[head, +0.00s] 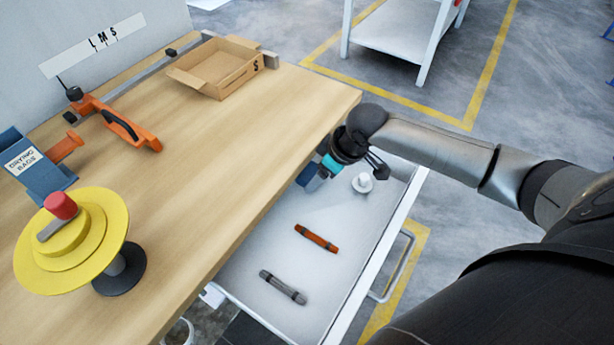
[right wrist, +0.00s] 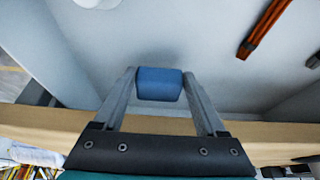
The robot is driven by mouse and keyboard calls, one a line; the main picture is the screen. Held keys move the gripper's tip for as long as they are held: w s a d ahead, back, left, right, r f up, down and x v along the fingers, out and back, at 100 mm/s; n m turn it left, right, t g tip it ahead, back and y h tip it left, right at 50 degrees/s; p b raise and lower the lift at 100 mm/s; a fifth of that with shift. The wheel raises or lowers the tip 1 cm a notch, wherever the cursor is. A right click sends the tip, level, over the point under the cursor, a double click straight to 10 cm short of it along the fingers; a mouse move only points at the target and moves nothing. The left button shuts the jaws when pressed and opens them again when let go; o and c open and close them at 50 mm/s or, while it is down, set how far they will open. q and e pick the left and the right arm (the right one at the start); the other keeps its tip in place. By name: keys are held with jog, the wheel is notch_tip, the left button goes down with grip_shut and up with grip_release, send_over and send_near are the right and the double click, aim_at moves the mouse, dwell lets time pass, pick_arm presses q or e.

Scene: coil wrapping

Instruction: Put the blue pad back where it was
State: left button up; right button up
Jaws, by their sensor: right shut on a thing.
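The blue pad (right wrist: 160,84) is between the fingers of my right gripper (right wrist: 160,90), which is shut on it. In the head view, my right gripper (head: 316,180) is over the far part of the open white drawer (head: 265,255), close to the table edge. A bit of the blue pad (head: 307,174) shows there, partly hidden by the gripper. I cannot tell if the pad touches the drawer floor. My left gripper is not in view.
In the drawer are a white knob-like object (head: 362,183), an orange bar (head: 317,238) and a grey bar (head: 283,287). The wooden table (head: 225,150) holds an open cardboard box (head: 222,68), an orange tool (head: 120,125), drying bags (head: 35,165) and a yellow reel (head: 75,255).

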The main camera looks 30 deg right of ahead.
aim_at(311, 171)
jog(key=w+f, duration=0.1)
jog(key=w+a+f+b, duration=0.1)
jog(key=shift+w+a+f, duration=0.15)
jog(key=shift+w+a, duration=0.15)
jog(key=shift+w, duration=0.05)
jog(key=shift+w+f+b, duration=0.1)
jog(key=shift+w+b, duration=0.05)
jog(key=shift+b, duration=0.15)
jog(key=shift+f, duration=0.1)
jog(key=o, duration=1.1)
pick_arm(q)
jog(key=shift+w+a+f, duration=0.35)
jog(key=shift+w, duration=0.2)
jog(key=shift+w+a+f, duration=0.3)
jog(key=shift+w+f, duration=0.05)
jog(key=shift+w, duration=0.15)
pick_arm(e)
jog(key=shift+o, duration=0.2)
